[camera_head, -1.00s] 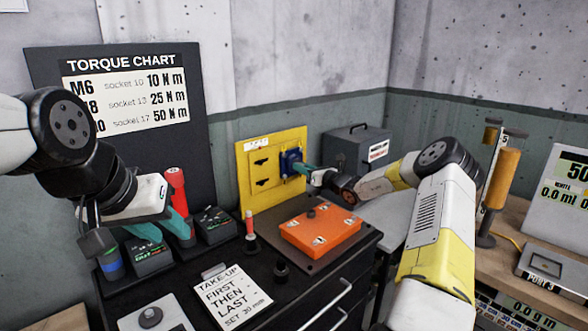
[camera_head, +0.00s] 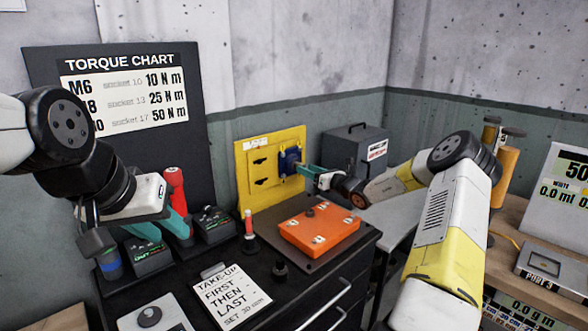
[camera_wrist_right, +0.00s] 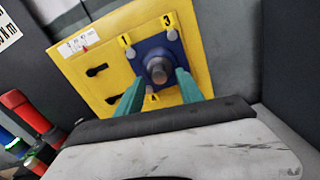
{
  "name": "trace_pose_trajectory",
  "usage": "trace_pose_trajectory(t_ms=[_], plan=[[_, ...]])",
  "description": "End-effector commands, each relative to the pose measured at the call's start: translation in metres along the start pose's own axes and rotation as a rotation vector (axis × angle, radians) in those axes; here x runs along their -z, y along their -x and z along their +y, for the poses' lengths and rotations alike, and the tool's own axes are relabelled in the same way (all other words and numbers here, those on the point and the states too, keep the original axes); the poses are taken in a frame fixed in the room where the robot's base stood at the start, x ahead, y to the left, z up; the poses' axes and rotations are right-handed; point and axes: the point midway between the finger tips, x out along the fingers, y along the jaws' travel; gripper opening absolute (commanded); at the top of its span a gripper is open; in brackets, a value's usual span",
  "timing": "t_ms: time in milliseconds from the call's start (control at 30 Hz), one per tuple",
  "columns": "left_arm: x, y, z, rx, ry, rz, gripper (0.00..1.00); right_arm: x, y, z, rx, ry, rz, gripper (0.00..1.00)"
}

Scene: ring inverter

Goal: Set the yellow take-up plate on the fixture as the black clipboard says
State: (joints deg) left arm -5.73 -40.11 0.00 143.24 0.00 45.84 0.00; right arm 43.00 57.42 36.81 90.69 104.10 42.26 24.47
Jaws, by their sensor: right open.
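The yellow plate (camera_head: 250,178) stands upright at the back of the black bench. A blue block (camera_head: 290,162) sits on its right part; the right wrist view shows a grey bolt (camera_wrist_right: 158,71) at the block's centre and numbers around it. My right gripper (camera_head: 298,170) is open and empty, its teal fingertips close to the blue block; I cannot tell if they touch it. My left gripper (camera_head: 162,228) is at the left, fingers apart, near a red-handled tool. The black clipboard (camera_head: 212,271) carries a sheet reading "TAKE-UP FIRST THEN LAST SET 30 mm".
An orange box (camera_head: 318,232) lies on a dark plate in front of the yellow plate. A grey case (camera_head: 352,150) stands behind my right gripper. A red-and-white post (camera_head: 249,225) and dark chargers (camera_head: 212,224) are left of the orange box. A torque chart board (camera_head: 120,100) stands behind.

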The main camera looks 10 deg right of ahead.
Motion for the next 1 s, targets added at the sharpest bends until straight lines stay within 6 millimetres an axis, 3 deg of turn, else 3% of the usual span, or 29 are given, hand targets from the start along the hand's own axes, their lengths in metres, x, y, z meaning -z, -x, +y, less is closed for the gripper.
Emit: trace_pose_trajectory(t_ms=[233, 667, 767, 867, 1000], plan=[[0.0, 0.0, 0.0, 0.0, 0.0, 0.0, 0.36, 0.0, 0.034, 0.0, 0.001, -0.001, 0.001, 0.44], [0.0, 0.0, 0.0, 0.0, 0.0, 0.0, 0.36, -0.001, 0.038, 0.004, -0.008, 0.01, 0.004, 0.44], [0.0, 0.0, 0.0, 0.0, 0.0, 0.0, 0.36, -0.01, 0.034, 0.026, -0.057, 0.081, 0.029, 0.44], [0.0, 0.0, 0.0, 0.0, 0.0, 0.0, 0.36, -0.023, 0.031, 0.071, -0.162, 0.236, 0.085, 0.44], [0.0, 0.0, 0.0, 0.0, 0.0, 0.0, 0.36, -0.04, 0.041, 0.152, -0.362, 0.542, 0.185, 0.44]])
